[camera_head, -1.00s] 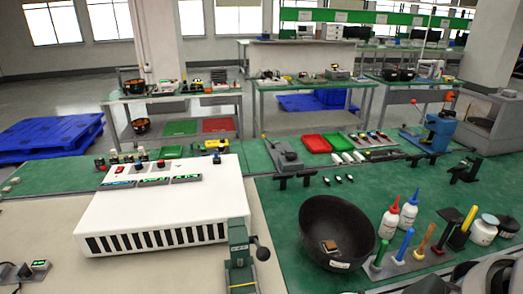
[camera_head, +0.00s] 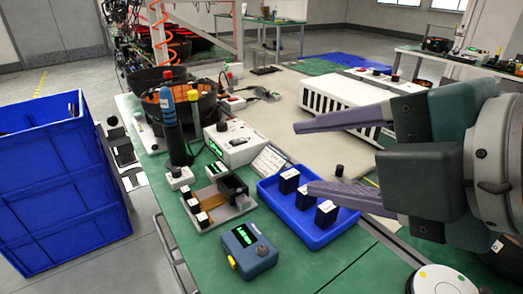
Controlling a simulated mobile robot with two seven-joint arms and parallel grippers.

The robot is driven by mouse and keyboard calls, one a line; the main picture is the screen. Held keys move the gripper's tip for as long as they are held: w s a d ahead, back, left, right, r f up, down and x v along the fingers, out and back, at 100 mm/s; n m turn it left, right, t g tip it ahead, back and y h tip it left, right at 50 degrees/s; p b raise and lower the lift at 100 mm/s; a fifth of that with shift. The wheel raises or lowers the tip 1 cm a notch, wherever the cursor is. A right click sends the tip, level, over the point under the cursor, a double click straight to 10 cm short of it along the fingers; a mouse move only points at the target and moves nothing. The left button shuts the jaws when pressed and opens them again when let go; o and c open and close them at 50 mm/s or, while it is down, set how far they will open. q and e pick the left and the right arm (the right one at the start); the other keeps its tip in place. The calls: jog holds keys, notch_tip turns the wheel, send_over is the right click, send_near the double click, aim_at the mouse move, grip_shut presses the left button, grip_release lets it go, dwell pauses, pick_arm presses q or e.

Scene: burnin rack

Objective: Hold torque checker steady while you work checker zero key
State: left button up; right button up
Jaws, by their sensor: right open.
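The likely torque checker is a small dark blue box (camera_head: 262,262) near the front edge of the green bench. It has a lit green display, a round grey knob on top and a small yellow part at its front left. I cannot tell which part is the zero key. My right gripper (camera_head: 306,157) comes in from the right, open and empty, its two long purple-grey fingers spread wide. It is up and to the right of the checker, apart from it, and its lower finger covers part of a blue tray. My left gripper is not in view.
The blue tray (camera_head: 262,196) with several black blocks stands close behind the checker. A grey fixture (camera_head: 228,213) lies to its left. Behind are a white box with a green display (camera_head: 250,151) and upright drivers (camera_head: 168,108). A blue crate (camera_head: 60,190) stands left. Bench right of the checker is clear.

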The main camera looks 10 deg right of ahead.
jog(key=d+f+n+y+b, duration=0.1)
jog(key=f+n+b, duration=0.5)
jog(key=n+b, duration=0.1)
jog(key=d+f+n+y+b, duration=0.1)
jog(key=f+n+b, duration=0.6)
jog(key=d+f+n+y+b, duration=0.1)
jog(key=f+n+b, duration=0.5)
jog(key=n+b, duration=0.1)
jog(key=shift+f+y+b, duration=0.3)
jog(key=shift+y+b, duration=0.1)
jog(key=shift+b, duration=0.15)
jog(key=shift+s+d+n, duration=0.1)
jog(key=shift+n, duration=0.3)
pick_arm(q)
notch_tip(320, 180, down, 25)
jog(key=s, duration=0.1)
